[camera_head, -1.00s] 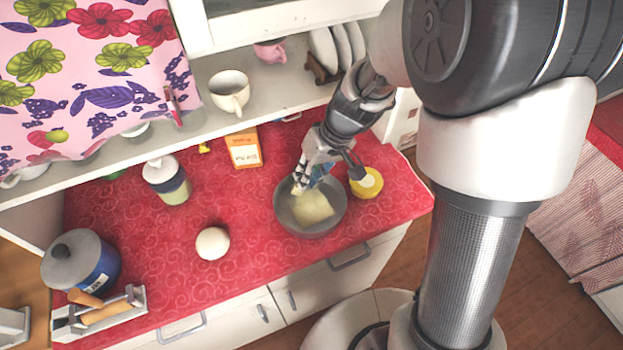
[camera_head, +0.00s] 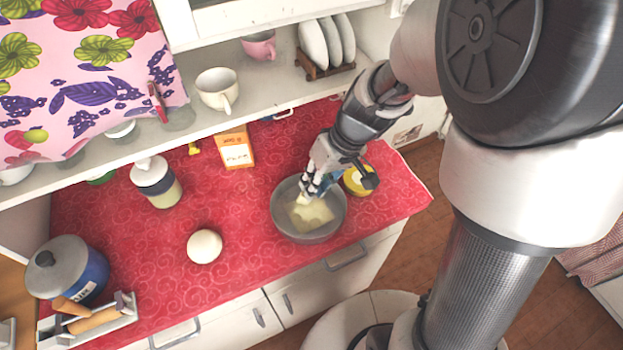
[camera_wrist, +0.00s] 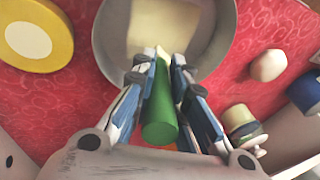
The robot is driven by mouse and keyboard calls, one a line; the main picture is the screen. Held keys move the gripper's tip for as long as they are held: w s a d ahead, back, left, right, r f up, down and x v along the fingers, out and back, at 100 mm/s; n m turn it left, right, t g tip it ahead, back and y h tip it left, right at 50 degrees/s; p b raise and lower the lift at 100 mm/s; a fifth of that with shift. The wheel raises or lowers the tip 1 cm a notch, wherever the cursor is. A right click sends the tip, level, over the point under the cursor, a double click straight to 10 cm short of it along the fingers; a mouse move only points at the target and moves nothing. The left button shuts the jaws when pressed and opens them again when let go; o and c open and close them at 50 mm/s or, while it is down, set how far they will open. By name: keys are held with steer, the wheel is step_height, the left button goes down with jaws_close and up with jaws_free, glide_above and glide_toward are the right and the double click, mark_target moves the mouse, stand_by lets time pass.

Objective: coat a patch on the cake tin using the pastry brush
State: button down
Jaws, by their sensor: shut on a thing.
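The cake tin (camera_head: 281,222) is a round grey pan on the red counter. A pale yellowish patch (camera_head: 314,214) lies on its floor; the patch also shows in the wrist view (camera_wrist: 165,22). My gripper (camera_head: 309,190) is over the tin, its fingers pointing down into it. In the wrist view my gripper (camera_wrist: 165,75) is shut on the green handle of the pastry brush (camera_wrist: 160,115). The brush's far end points at the pale patch. Its bristles are mostly hidden between the fingertips, so I cannot tell whether they touch the tin.
A yellow round container (camera_head: 353,184) stands close right of the tin. A white ball (camera_head: 204,246), an orange box (camera_head: 235,150), a lidded jar (camera_head: 158,184), a blue canister (camera_head: 85,270) and a rolling-pin rack (camera_head: 100,318) stand left. A shelf with cups runs behind.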

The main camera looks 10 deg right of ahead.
steer(key=shift+w+d+f, duration=0.1)
steer(key=shift+w+d, duration=0.15)
steer(key=shift+d, duration=0.3)
steer(key=shift+w+a, duration=0.25)
steer(key=shift+w, duration=0.35)
steer(key=shift+w+a, duration=0.2)
steer(key=shift+w, duration=0.45)
steer(key=shift+w+a, duration=0.25)
steer(key=shift+w, duration=0.35)
steer(key=shift+w+d, duration=0.25)
steer(key=shift+d, duration=0.4)
steer(key=shift+s+d+b, duration=0.2)
steer(key=shift+s+b, duration=0.1)
steer(key=shift+s, duration=0.35)
steer(key=shift+s+d+b, duration=0.25)
steer(key=shift+s+b, duration=0.1)
steer(key=shift+s, duration=0.3)
steer(key=shift+s+d+b, duration=0.2)
steer(key=shift+s+b, duration=0.1)
steer(key=shift+s, duration=0.35)
step_height(320, 180, up, 6)
steer(key=p, duration=0.4)
